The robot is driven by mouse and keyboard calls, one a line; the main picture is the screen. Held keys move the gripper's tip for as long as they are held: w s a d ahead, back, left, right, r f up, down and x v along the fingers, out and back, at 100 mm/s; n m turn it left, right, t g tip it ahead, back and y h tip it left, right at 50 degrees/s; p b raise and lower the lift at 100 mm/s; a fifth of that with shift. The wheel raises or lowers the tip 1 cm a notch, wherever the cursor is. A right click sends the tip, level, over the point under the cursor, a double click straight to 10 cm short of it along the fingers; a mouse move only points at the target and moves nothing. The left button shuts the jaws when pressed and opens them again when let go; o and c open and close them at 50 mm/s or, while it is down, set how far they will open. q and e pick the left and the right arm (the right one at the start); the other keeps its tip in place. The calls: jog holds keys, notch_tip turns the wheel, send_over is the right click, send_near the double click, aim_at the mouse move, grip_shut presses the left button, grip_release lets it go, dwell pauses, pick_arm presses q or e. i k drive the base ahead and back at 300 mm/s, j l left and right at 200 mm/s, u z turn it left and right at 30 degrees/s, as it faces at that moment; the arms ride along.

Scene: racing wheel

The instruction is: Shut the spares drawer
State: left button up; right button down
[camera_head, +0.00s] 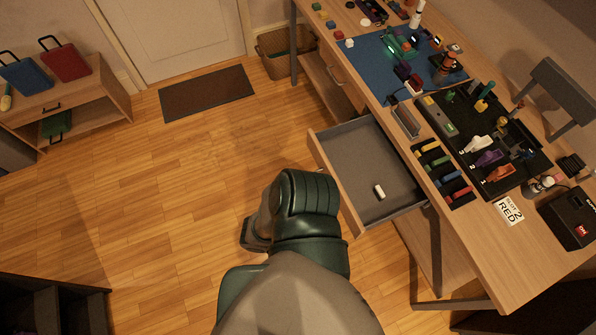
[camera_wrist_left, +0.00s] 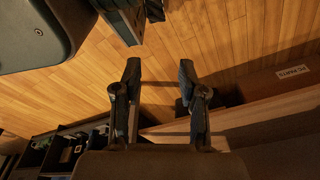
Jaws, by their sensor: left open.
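The spares drawer (camera_head: 368,165) stands pulled out from the desk in the head view. Its inside is grey and its front is wood. A small white cylinder (camera_head: 379,191) lies in it. My left arm comes up from the bottom, just left of the drawer front, and hides most of its own gripper there. In the left wrist view my left gripper (camera_wrist_left: 160,75) is open, with nothing between its fingers. Contact cannot be told. My right gripper is not in view.
The desk (camera_head: 520,260) bears a blue mat (camera_head: 365,70), a black tool tray (camera_head: 470,125) and many small parts. A wicker basket (camera_head: 285,48) and a dark doormat (camera_head: 207,93) are at the back. The floor left of the drawer is clear.

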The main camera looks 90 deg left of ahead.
aim_at(359, 155)
jog(key=u, duration=2.45)
